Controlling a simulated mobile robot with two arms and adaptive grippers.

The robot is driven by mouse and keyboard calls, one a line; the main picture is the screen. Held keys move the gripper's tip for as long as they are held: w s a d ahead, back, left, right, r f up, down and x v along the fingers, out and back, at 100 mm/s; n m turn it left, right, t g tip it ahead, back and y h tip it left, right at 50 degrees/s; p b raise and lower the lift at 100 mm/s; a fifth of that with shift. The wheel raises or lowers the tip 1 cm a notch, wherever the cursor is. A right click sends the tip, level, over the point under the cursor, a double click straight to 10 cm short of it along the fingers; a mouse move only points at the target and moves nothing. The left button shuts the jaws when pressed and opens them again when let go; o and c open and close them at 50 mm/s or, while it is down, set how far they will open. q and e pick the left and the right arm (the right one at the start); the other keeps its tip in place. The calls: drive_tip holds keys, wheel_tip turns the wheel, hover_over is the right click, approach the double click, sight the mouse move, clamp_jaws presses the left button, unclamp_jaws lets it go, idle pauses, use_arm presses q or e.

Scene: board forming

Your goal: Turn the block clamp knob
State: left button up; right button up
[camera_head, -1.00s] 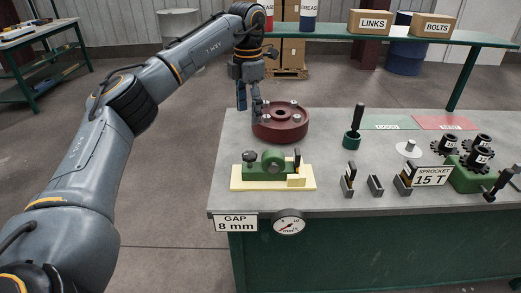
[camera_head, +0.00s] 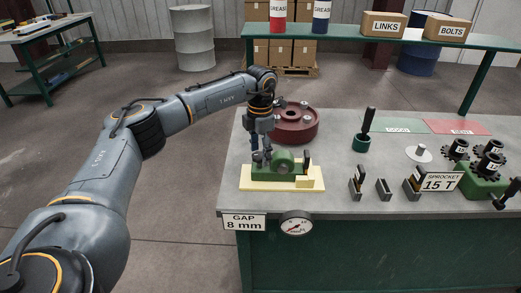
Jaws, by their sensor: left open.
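A green block clamp (camera_head: 285,165) sits on a cream base plate (camera_head: 283,186) near the front left of the grey bench. My left gripper (camera_head: 261,159) points down at the left end of the clamp, where the dark knob is. The gripper is open, with its fingers at or just over the knob. The fingers largely hide the knob, and I cannot tell whether they touch it. My right gripper is not in view.
A dark red round part (camera_head: 297,127) stands just behind the clamp. A black-handled tool in a green holder (camera_head: 361,143) is to the right. Small metal brackets (camera_head: 383,189) and a gauge (camera_head: 296,224) are near the front edge. Bare bench lies right of the clamp.

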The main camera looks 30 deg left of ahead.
sight(261, 154)
use_arm(q)
drive_tip(key=shift+c, duration=0.4)
drive_tip(key=c, duration=1.1)
drive_tip(key=shift+r+m, duration=0.1)
drive_tip(key=shift+m, duration=2.8)
drive_tip(key=o, duration=1.2)
wheel_tip(261, 154, up, 12)
drive_tip(key=shift+d, duration=0.1)
